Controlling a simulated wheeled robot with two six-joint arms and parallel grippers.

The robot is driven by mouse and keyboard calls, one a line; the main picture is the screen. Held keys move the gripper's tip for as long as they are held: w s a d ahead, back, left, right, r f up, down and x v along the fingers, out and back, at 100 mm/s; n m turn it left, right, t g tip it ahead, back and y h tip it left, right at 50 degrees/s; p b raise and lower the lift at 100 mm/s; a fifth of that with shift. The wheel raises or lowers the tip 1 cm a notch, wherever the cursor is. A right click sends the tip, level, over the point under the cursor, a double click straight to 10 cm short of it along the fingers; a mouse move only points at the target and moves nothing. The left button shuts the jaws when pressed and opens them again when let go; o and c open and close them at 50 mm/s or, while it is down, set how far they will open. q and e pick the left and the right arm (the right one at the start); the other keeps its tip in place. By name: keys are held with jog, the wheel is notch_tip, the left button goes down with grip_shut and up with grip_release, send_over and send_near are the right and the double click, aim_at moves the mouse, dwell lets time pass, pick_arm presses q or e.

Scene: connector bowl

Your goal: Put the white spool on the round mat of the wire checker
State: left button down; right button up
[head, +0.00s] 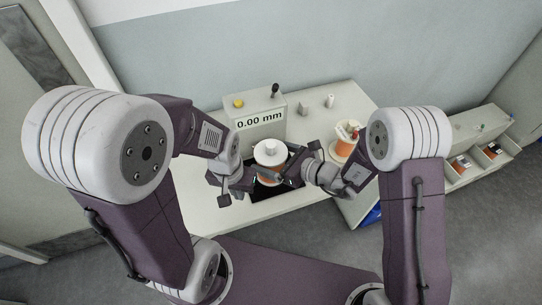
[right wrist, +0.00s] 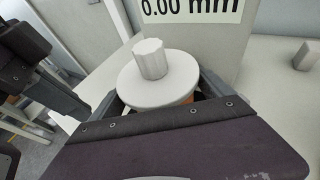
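A spool with a white flange, a white knob on top and orange wire (head: 270,152) stands upright close in front of the wire checker (head: 261,120). It also shows in the right wrist view (right wrist: 150,88). Dark surface shows around its foot; the round mat cannot be made out. My right gripper (head: 292,172) is at the spool's right side in the head view. In the right wrist view its spread fingers lie on either side of the spool; whether they press on it is unclear. My left gripper (head: 230,190) is left of the spool, apart from it, its finger gap unclear.
Another orange-wound spool (head: 344,148) with a red part on top stands to the right, near my right arm. Small grey blocks (head: 330,101) stand right of the checker. A shelf with bins (head: 475,160) is at the far right. The table's front left is clear.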

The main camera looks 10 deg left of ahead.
pick_arm(q)
jog(key=shift+r, duration=0.1)
pick_arm(e)
jog(key=shift+o, duration=0.3)
pick_arm(q)
jog(key=shift+r+p, duration=0.2)
jog(key=shift+p, duration=0.1)
pick_arm(e)
jog(key=shift+r, duration=0.25)
pick_arm(q)
jog(key=shift+f, duration=0.15)
pick_arm(e)
jog(key=v, duration=1.2)
jog(key=shift+f, duration=0.1)
